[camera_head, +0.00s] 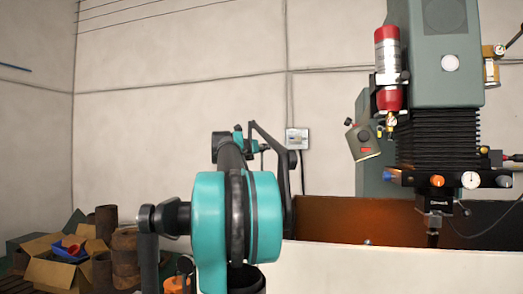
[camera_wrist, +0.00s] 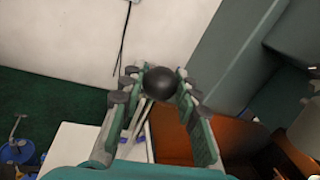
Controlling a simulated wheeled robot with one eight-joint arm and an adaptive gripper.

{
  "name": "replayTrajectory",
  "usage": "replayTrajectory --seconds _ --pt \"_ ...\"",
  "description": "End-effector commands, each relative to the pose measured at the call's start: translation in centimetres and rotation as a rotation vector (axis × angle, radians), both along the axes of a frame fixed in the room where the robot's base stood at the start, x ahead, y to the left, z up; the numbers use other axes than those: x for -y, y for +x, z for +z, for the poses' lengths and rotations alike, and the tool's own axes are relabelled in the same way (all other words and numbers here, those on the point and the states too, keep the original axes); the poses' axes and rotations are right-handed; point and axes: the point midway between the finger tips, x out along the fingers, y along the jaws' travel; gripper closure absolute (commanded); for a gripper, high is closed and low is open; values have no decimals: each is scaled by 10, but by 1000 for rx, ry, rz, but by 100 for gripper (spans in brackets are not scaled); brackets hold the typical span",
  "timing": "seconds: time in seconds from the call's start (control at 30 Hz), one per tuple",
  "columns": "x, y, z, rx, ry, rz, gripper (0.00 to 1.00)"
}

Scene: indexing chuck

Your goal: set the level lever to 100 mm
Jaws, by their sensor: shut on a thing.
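A round black knob (camera_wrist: 160,81), which looks like the lever's end, is in the middle of the wrist view. My gripper (camera_wrist: 157,76) has its green and grey fingers on both sides of the knob and is shut on it. The lever's shaft and any level scale cannot be made out, so its setting in millimetres cannot be read. In the head view my teal arm stands in the middle and hides the knob.
A green machine column (camera_head: 435,50) with a red cylinder (camera_head: 388,70) stands at the right. An orange-brown inner panel (camera_head: 345,218) lies behind a white front wall (camera_head: 390,270). Cardboard boxes (camera_head: 50,272) and rusty cylinders (camera_head: 103,270) sit at lower left.

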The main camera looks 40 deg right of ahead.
Motion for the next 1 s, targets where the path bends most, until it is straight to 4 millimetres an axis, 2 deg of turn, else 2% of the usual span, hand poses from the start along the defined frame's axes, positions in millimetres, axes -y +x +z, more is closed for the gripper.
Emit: replayTrajectory --seconds 0.27,0.63,0.97,1.0 --pt "0 0 -3 0 0 0 100" --pt "0 0 -56 0 0 0 100" --pt "0 0 -60 0 0 0 100" --pt "0 0 -60 0 0 0 68"
